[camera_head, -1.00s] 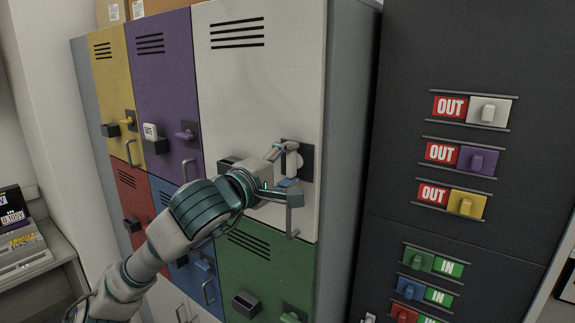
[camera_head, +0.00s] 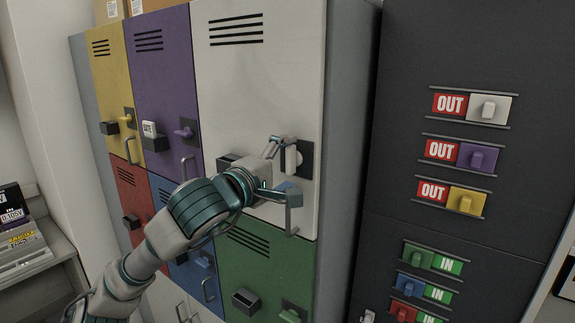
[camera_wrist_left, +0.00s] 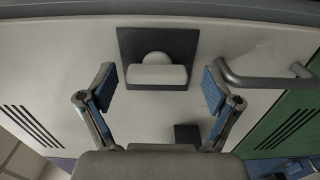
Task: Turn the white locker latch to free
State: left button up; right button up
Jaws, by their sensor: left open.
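The white locker door (camera_head: 240,90) is shut. Its white latch (camera_head: 292,158) sits on a dark square plate, and its bar stands upright in the head view. The latch also shows in the left wrist view (camera_wrist_left: 157,75), where its bar lies across the picture. My left gripper (camera_head: 281,168) is open in front of the latch, one finger near its top end and one near its bottom end. In the left wrist view the blue-padded fingers (camera_wrist_left: 158,86) stand on both sides of the bar, with gaps. My right gripper is not in view.
A grey pull handle (camera_wrist_left: 265,80) is close beside one finger. A dark block (camera_head: 229,160) sticks out left of the latch. Yellow, purple, red, blue and green lockers surround the door. A dark panel (camera_head: 400,60) with OUT and IN sliders stands at right.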

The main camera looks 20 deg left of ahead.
pick_arm(q)
jog(key=v, duration=1.1)
jog(key=shift+s+a, duration=0.2)
jog(key=shift+s, duration=0.05)
